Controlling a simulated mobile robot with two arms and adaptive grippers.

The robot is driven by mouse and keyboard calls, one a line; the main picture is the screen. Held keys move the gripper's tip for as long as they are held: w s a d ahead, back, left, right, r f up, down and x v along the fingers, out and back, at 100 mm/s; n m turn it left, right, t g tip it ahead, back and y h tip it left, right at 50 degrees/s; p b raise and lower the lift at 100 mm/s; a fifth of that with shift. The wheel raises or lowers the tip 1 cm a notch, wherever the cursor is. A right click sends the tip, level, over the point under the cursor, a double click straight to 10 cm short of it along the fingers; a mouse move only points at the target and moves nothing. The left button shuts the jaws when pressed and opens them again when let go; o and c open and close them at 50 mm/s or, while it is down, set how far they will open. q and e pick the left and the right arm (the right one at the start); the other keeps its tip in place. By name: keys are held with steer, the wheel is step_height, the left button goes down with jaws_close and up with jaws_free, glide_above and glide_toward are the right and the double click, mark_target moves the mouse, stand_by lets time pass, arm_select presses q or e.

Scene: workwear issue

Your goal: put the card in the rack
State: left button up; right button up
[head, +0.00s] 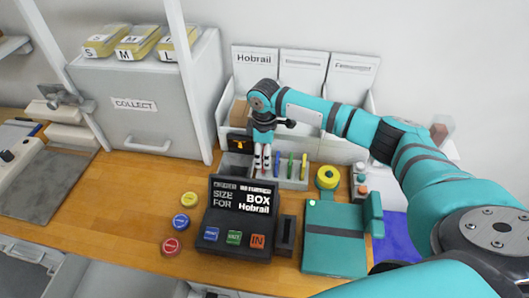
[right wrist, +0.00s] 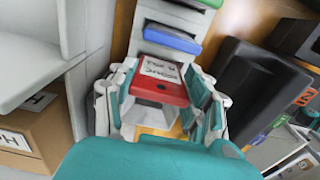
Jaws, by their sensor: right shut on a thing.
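My right gripper (head: 263,160) points down at the left end of the grey card rack (head: 292,184). In the right wrist view my right gripper (right wrist: 160,108) is shut on a red card (right wrist: 160,75) with a white printed label. The rack (right wrist: 176,14) stands just beyond it, with a blue card (right wrist: 172,39) and a green card (right wrist: 212,3) in its slots. My left gripper is not in view.
A black console (head: 238,218) with a lit display and buttons stands just in front of the rack. A yellow tape roll (head: 327,177) and a teal box (head: 334,240) lie to the right. A grey COLLECT cabinet (head: 150,104) stands at the left. Bare wood (head: 110,215) lies left of the console.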

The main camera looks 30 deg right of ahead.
steer(key=shift+f, duration=1.2)
stand_by(0.5)
steer(key=o, duration=1)
step_height(320, 180, up, 5)
steer(key=p, duration=0.5)
steer(key=shift+r+p, duration=0.7)
steer(key=shift+r, duration=1.3)
